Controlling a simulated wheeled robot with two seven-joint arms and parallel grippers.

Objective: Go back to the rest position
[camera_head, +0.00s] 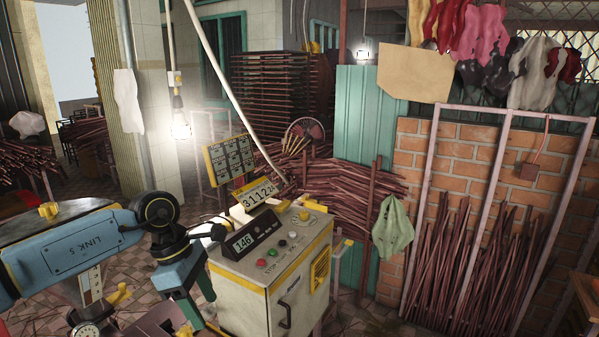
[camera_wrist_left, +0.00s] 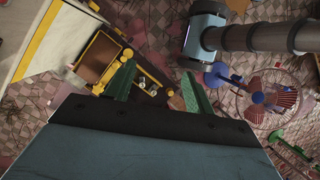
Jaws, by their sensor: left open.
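My left gripper (camera_head: 203,311) hangs at the lower left of the head view, at the end of my blue arm, fingers pointing down. It is beside the left side of the cream machine cabinet (camera_head: 240,295); I cannot tell the exact gap. In the left wrist view the two green fingers (camera_wrist_left: 158,75) stand apart with nothing held between them. Below them are the tiled floor and a yellow-edged brown frame (camera_wrist_left: 100,55). My right gripper is not in view.
The cabinet carries a black display box (camera_head: 250,238) reading 146 and coloured buttons. A counter sign (camera_head: 258,194) stands behind it. Incense stick bundles (camera_head: 450,265) lean at the right wall. A fan-like object (camera_wrist_left: 262,97) stands on the floor.

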